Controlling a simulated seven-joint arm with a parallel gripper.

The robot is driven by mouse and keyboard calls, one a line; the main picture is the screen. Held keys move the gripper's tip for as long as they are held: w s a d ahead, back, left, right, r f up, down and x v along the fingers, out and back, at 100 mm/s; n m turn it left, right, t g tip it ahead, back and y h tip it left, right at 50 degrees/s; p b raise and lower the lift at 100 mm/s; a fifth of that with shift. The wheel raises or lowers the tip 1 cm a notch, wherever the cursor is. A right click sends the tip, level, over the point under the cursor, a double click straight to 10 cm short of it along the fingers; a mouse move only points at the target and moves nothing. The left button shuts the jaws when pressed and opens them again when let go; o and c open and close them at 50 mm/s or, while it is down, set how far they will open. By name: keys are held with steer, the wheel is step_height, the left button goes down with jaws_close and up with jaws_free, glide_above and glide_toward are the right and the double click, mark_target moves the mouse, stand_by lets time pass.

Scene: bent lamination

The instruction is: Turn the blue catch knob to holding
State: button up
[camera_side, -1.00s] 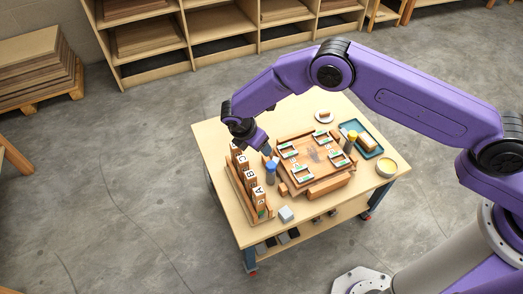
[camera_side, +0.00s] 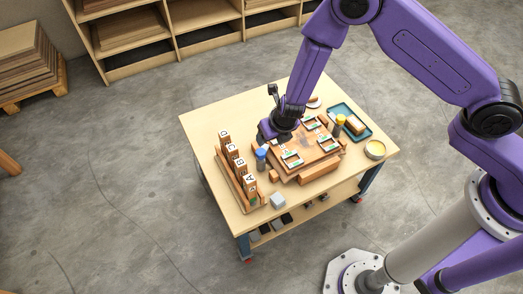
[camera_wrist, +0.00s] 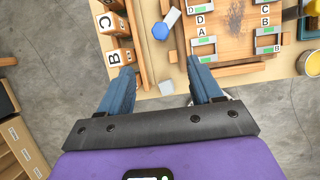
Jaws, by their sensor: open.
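The blue catch knob (camera_side: 261,153) stands at the left side of the wooden board (camera_side: 318,166). In the wrist view the blue knob (camera_wrist: 160,31) has a hexagonal top, and a short grey piece (camera_wrist: 173,17) beside it slants up and right toward the board's edge. Whether the catch engages the board cannot be told. My gripper (camera_wrist: 160,67) is open and empty, its blue-grey fingers pointing toward the knob, which lies beyond and between their tips in the picture. In the side view my gripper (camera_side: 268,137) is above and just behind the knob, its fingers mostly hidden.
Lettered blocks (camera_side: 241,168) stand in a rack left of the knob. A small brown block (camera_side: 274,176) and a grey cube (camera_side: 277,200) lie in front. Pale lettered frames sit on the board. A yellow-topped post (camera_side: 340,120), teal tray (camera_side: 350,122) and bowl (camera_side: 375,149) are right.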

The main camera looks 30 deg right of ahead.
mark_target(261, 152)
steer(key=x, duration=1.7)
steer(key=shift+f, duration=0.25)
steer(key=c, duration=1.1)
